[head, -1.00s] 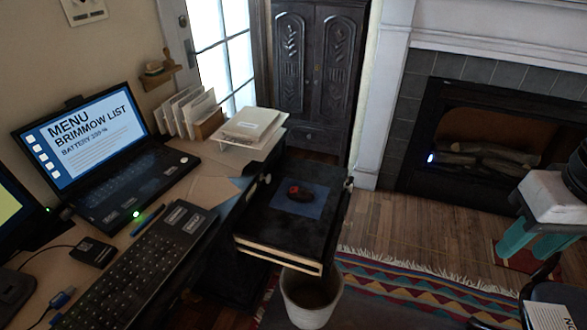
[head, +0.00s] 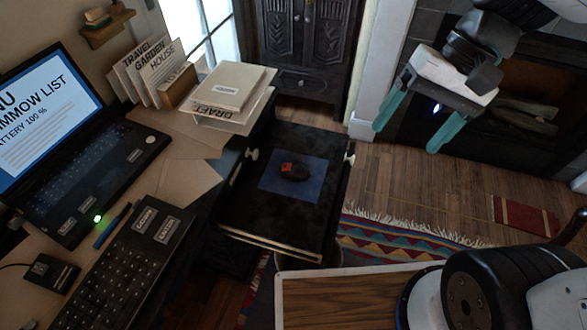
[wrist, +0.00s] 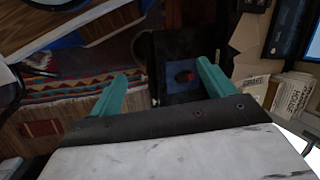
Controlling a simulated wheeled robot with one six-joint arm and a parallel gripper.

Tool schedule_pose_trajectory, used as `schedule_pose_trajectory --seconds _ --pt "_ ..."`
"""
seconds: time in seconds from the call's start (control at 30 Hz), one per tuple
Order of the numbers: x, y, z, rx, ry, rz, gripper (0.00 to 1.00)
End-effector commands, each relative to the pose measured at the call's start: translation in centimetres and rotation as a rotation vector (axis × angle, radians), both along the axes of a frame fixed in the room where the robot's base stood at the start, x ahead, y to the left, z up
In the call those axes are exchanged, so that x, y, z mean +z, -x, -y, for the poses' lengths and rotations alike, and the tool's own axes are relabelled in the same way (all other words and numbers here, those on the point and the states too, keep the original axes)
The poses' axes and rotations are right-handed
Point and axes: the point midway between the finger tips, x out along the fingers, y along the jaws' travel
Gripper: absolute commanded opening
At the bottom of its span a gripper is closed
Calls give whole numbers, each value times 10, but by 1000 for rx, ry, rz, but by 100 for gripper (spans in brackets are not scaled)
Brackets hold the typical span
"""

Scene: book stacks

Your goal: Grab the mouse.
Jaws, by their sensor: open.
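The mouse (head: 293,172) is small and black with a red patch. It lies on a blue square pad (head: 312,198) on top of a black surface (head: 250,210) beside the desk. In the wrist view the mouse (wrist: 185,76) shows beyond my gripper, between its fingers and closer to the right one. My gripper (head: 408,118) has two teal fingers, spread apart and empty. In the head view it is up at the right, in front of the fireplace, well apart from the mouse. The wrist view shows both fingers (wrist: 168,82) wide open.
The desk at left holds a laptop (head: 90,160), a keyboard (head: 125,255), a pen (head: 112,226) and upright envelopes (head: 150,70). A paper tray (head: 232,95) stands at the desk's far end, close to the black surface. A patterned rug (head: 400,236) covers the floor at right.

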Motion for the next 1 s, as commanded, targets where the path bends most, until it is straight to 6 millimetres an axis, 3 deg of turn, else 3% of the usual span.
schedule_pose_trajectory --seconds 0.2,0.47,0.7,0.83,1.0 --pt "-41 -55 -44 -182 -238 -227 82" --pt "-109 -122 -80 -469 -468 -463 82" --pt "-203 -176 -96 -796 -618 -652 82" --pt "-263 -194 -96 -984 -668 -734 82" --pt "-330 -203 -92 -1184 -698 -801 82"
